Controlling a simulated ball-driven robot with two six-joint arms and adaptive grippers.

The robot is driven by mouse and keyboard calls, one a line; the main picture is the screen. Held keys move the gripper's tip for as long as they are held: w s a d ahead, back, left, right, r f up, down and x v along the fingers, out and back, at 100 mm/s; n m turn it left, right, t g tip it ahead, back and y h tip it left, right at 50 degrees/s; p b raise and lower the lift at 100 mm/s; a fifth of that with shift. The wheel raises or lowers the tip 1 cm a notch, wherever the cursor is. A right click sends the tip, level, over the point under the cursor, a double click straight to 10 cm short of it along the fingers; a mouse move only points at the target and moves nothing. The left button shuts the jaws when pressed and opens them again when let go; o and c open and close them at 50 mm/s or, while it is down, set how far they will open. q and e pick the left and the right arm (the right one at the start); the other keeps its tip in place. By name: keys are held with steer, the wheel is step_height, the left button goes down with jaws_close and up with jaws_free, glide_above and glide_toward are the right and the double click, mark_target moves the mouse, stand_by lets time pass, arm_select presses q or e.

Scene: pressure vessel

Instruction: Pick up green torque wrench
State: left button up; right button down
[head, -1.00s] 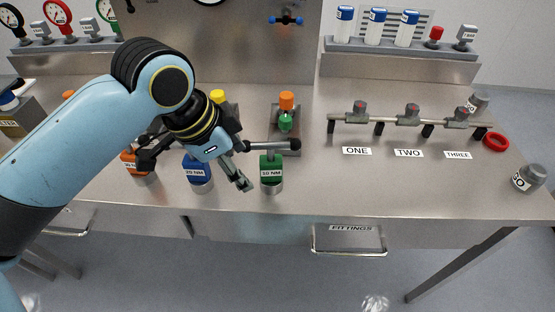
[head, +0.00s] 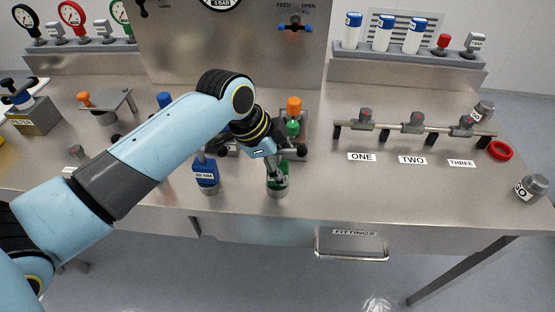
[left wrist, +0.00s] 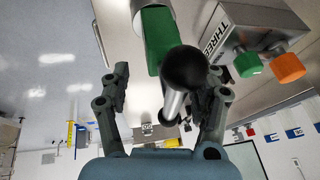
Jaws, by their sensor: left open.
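The green torque wrench (head: 278,186) stands near the table's front edge, in a metal base. Its green body and label are partly hidden by my left gripper in the head view. In the left wrist view, its green block (left wrist: 158,40) and a metal shaft with a black ball end (left wrist: 185,68) show between the fingers. My left gripper (head: 277,176) is at the wrench from above. Its two fingers (left wrist: 163,100) are open, one on each side of the shaft, apart from it as far as I can tell. My right gripper is not in view.
The blue torque wrench (head: 206,172) stands just left of the green one. Behind the green one is a metal stand with an orange knob (head: 294,105) and a green knob. A pipe manifold (head: 410,128) lies to the right. The front right table area is mostly clear.

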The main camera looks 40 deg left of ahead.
arm_select(q)
steer(key=shift+x, duration=0.8)
jaws_close()
steer(key=shift+r, duration=0.1)
